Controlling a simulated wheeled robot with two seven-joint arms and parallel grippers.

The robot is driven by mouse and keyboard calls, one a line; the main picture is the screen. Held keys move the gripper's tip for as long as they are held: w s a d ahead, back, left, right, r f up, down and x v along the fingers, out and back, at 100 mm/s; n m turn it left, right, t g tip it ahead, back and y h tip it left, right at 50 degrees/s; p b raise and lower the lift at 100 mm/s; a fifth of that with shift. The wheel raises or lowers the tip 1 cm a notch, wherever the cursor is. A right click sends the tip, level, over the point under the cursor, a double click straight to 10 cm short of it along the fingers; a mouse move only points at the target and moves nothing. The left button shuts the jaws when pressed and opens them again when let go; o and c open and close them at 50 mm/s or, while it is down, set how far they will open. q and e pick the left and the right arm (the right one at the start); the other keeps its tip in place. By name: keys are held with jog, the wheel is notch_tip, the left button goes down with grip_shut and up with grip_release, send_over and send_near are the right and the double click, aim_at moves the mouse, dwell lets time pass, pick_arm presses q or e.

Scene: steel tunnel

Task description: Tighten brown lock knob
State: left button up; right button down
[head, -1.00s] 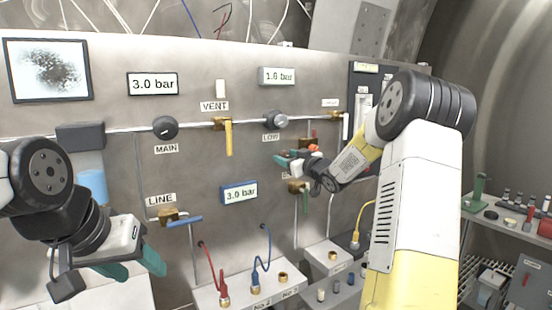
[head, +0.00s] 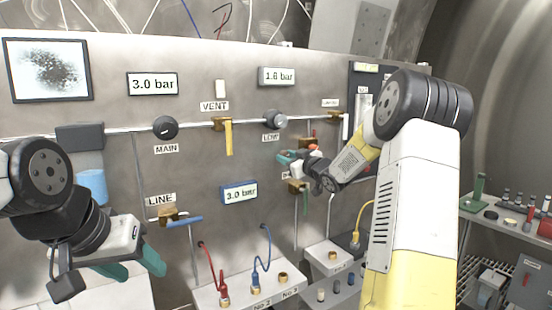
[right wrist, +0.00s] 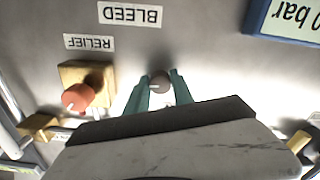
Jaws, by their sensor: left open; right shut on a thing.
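The brown lock knob (right wrist: 158,83) is a small round grey-brown knob with a pale mark, seen in the right wrist view below the upside-down BLEED label (right wrist: 130,14). My right gripper (right wrist: 157,88) has its two green fingers on either side of the knob, shut on it. In the head view my right gripper (head: 288,157) is at the panel below the LOW knob (head: 276,120), and it hides the lock knob. My left gripper (head: 140,266) is open and empty at the lower left, away from the panel fittings.
An orange-red knob (right wrist: 79,97) on a brass block sits beside the RELIEF label (right wrist: 89,42), close to my right gripper. A yellow VENT lever (head: 229,138) and a blue LINE lever (head: 184,222) stick out from the panel. Red and blue hoses rise from a white box (head: 235,296).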

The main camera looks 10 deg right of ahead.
jog(key=n, duration=1.2)
jog(key=shift+n, duration=2.2)
jog(key=c, duration=1.1)
grip_release()
jog(key=shift+d+r, duration=0.1)
